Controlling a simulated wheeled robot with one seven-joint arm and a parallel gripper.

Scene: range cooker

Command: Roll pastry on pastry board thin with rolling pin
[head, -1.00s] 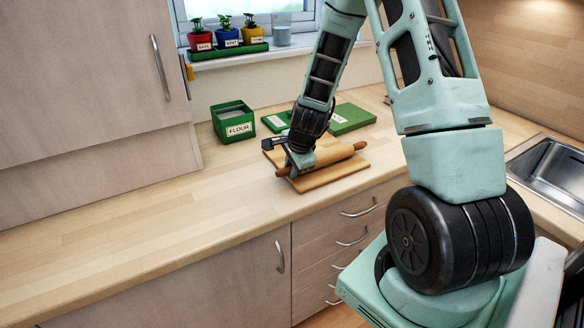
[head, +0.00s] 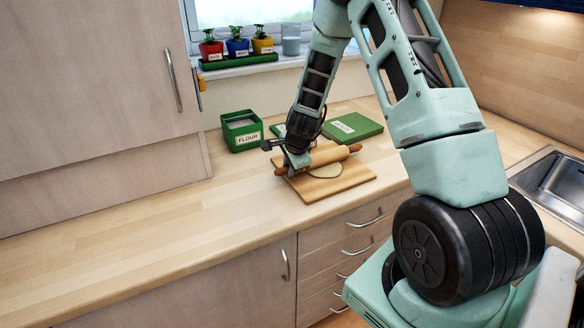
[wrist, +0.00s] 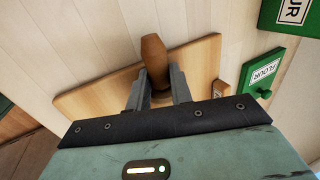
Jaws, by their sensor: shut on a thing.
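The wooden rolling pin (head: 336,154) lies across the pastry board (head: 345,183), toward its back half. A flat pale piece of pastry (head: 327,172) shows on the board in front of the pin, and the pin hides its back part. My gripper (head: 294,162) points down and is shut on the left end of the pin. The wrist view shows my gripper (wrist: 157,88) with one finger on each side of the rolling pin (wrist: 154,55). The pastry board (wrist: 92,97) lies beneath; the pastry is hidden there.
A green flour box (head: 242,137) stands open behind the board at the left. A green lid (head: 354,127) or closed box lies behind it at the right. Potted herbs (head: 238,46) stand on the sill. The worktop (head: 150,215) left of the board is clear; a sink (head: 555,180) is at the right.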

